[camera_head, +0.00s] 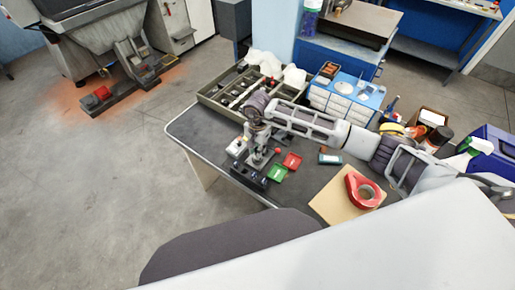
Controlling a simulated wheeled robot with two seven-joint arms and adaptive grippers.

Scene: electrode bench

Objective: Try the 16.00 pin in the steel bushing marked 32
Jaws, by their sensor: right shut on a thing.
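My right gripper (258,148) points down over the left part of the dark bench top. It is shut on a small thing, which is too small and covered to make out. A black block (249,176) lies just below it, near the front edge. A green tray (276,173) and a red tray (292,161) lie to its right. Grey metal parts and a red knob (278,151) show close beside the gripper. I cannot pick out the 16.00 pin or the steel bushing marked 32, and no marking is legible. My left gripper is not in view.
An olive divided tray (207,99) stands behind the gripper, with white crumpled material at its back. A blue-white drawer box (345,101) stands at the back. Red tape (355,193) lies on a brown board (327,207) at right. Bare bench (200,135) shows at left.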

